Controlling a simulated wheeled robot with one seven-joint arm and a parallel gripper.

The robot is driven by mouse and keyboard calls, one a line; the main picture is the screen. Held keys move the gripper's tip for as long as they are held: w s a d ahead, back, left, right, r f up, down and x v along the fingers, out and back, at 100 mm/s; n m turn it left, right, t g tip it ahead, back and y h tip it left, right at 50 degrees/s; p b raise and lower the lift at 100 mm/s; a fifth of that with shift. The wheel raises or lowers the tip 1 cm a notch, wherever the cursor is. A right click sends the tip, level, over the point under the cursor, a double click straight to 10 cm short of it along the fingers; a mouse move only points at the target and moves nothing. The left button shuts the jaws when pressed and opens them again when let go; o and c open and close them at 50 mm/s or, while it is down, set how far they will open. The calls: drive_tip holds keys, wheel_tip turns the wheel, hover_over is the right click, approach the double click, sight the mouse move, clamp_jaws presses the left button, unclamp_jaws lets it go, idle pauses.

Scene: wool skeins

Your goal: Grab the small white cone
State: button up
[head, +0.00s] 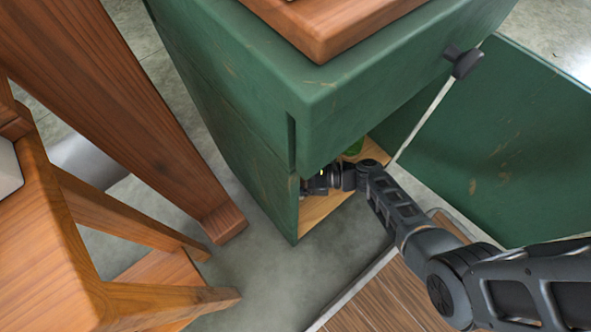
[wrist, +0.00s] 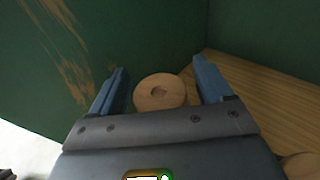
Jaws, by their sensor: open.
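My gripper (wrist: 160,66) is open, with its two blue fingers apart in the wrist view. A round, tan, disc-like thing with a darker hole or dimple at its centre (wrist: 160,93) shows between the fingers, and neither finger visibly touches it. I cannot tell whether it is an end of the small cone; no clearly white cone shows. In the head view my arm reaches into the low opening of a green cabinet (head: 235,110), and its fingertips are hidden inside.
The cabinet's green door (head: 510,140) stands open at the right. Green walls and a wooden floor (wrist: 260,90) lie close around my gripper. Another tan round edge (wrist: 300,165) shows at lower right. A green thing (head: 354,148) is inside the cabinet. Wooden furniture (head: 110,110) stands left.

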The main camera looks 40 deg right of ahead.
drive_tip(key=shift+c, duration=0.4)
clamp_jaws()
idle(0.4)
